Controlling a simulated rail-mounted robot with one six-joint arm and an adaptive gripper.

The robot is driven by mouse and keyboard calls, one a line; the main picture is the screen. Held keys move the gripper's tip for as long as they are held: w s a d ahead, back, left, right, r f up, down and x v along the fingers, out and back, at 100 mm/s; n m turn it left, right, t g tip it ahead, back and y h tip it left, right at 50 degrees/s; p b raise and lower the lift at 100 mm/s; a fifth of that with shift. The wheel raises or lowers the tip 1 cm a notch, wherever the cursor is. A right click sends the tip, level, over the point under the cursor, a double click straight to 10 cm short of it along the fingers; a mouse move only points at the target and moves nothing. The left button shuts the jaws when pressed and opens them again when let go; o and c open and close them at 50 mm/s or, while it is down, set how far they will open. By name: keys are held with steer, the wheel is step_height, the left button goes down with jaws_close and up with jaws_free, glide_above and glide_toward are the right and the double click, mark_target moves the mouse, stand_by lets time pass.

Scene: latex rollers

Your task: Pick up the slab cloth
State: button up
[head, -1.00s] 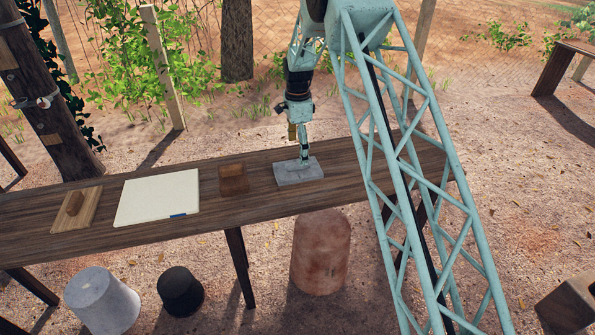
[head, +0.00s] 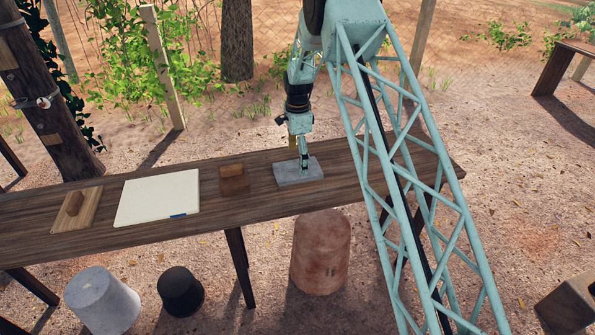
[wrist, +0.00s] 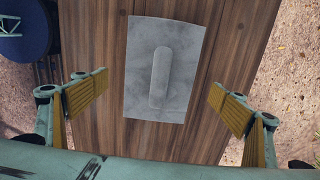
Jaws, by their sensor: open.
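A grey mottled slab (head: 287,178) lies flat on the wooden table. A long, rounded grey piece (wrist: 160,78) lies along its middle in the wrist view, perhaps the slab cloth; I cannot tell whether it is folded cloth or a handle. My gripper (wrist: 160,104) is open and empty above the slab. Its two yellow-padded fingers stand on the left and right of the slab, apart from it. In the head view my gripper (head: 303,160) hangs pointing down over the slab and hides part of it.
The wooden table (head: 365,175) also bears a small brown block (head: 233,179), a cream sheet or board (head: 157,197) with a blue mark, and a wooden board with a knob (head: 77,210). A reddish drum (head: 320,255) stands below. The table is bare right of the slab.

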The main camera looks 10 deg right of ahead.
mark_target(297, 168)
steer(key=shift+f, duration=1.95)
steer(key=c, duration=1)
